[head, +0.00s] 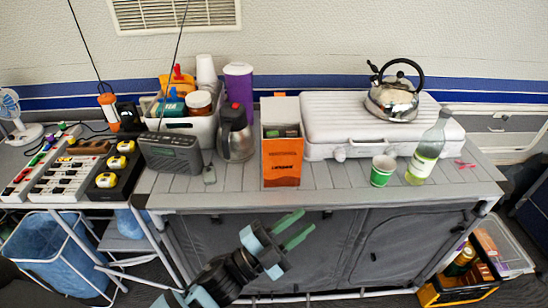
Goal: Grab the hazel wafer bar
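An open-topped orange box (282,165) with dark lettering stands on the grey slatted counter, left of the white case. Small dark and greenish items (284,131) show inside its top; they are too small to tell whether one is the hazel wafer bar. I cannot make out the bar for certain anywhere else. My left gripper (307,224) shows in front of the counter, below the box in the picture. Its two green fingers are apart with nothing between them. My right gripper is not in view.
A steel jug (235,138) and a grey radio (171,153) stand left of the box. A white case (345,137) bearing a kettle (392,98) is at right. A green cup (382,170) and a bottle (427,152) stand near the front. Bare counter (335,180) lies right of the box.

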